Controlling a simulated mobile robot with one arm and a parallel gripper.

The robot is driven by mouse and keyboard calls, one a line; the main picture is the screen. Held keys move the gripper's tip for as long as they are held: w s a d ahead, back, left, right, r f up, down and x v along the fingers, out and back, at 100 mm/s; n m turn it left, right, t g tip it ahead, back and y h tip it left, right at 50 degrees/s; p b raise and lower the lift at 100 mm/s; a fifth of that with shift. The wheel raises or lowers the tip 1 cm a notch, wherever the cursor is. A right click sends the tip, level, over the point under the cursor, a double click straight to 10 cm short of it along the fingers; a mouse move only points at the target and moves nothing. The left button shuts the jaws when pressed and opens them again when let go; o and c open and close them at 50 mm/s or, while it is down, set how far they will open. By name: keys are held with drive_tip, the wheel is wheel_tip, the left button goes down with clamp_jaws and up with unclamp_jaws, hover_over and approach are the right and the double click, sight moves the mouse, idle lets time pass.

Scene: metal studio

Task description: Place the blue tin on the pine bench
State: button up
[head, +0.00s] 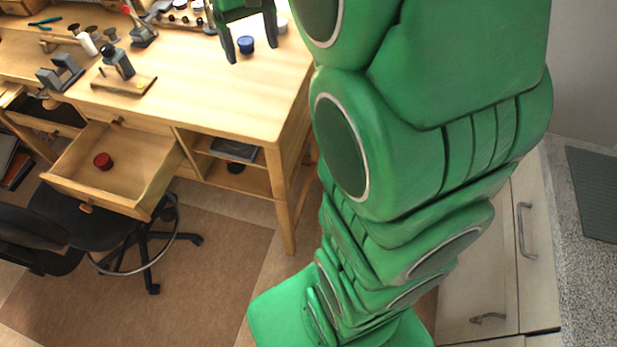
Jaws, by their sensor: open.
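The blue tin (246,45) is a small round tin standing on the top of the pine bench (225,100), towards its right end. The fingers are spread apart, one to the left and one to the right of the tin in the picture. A gap shows on both sides of the tin, and the fingers are not closed on it. The upper part of the gripper is cut off by the frame's edge.
A red tin (103,161) lies in the bench's open drawer (140,165). Small tools and a dark metal stand (118,65) occupy the bench's left part. A pale round tin (281,26) is near the right finger. A black swivel chair (110,225) stands in front. The bench's front right is clear.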

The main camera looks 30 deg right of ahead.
drive_tip(key=s+a+f, duration=0.1)
drive_tip(key=s+f, duration=0.2)
drive_tip(key=s, duration=1.1)
drive_tip(key=s+a+f, duration=0.2)
drive_tip(key=s+f, duration=0.2)
drive_tip(key=s, duration=0.9)
drive_tip(key=shift+s+f+m+g, duration=0.2)
drive_tip(key=shift+s+m+g, duration=0.15)
drive_tip(key=shift+m+g, duration=0.05)
drive_tip(key=shift+o, duration=0.3)
